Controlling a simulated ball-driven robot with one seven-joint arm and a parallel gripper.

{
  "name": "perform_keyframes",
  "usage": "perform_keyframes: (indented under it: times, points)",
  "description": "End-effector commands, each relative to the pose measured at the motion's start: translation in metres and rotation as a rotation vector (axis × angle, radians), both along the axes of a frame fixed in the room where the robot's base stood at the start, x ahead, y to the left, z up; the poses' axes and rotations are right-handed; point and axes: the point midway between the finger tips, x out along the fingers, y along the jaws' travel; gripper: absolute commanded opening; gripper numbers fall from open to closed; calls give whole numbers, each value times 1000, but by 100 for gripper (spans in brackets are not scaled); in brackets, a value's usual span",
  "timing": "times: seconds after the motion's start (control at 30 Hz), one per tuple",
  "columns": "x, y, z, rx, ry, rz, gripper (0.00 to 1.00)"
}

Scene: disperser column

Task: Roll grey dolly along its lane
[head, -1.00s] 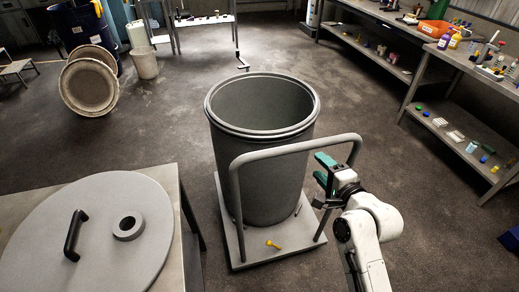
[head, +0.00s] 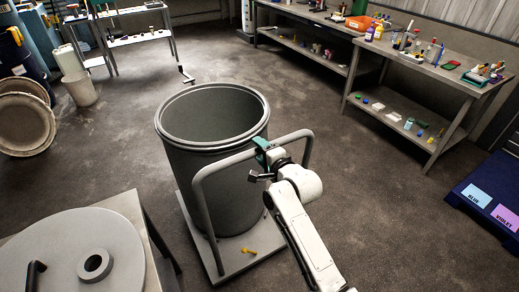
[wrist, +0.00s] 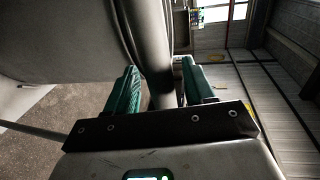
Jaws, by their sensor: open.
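The grey dolly (head: 236,260) stands on the floor with a large open grey drum (head: 215,180) upright on its platform. Its tubular push handle (head: 203,200) arches up on the near side of the drum. Contact with the bar cannot be told. A yellow knob-like piece (head: 248,252) shows at the platform's near edge.
A table with a round grey lid (head: 70,250) stands close at the left. Workbenches (head: 420,75) line the right and back. A blue pallet (head: 485,190) with coloured labels lies at the right. A small floor hook stand (head: 186,75) stands behind the drum.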

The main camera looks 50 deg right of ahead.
Motion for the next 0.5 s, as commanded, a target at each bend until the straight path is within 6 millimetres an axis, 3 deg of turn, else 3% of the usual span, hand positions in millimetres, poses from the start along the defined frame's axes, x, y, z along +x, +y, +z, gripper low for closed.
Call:
perform_keyframes:
  times: [0.37, 0.5]
  points:
    - [6, -2, -1, 0, 0, 0, 53]
    - [6, -2, -1, 0, 0, 0, 42]
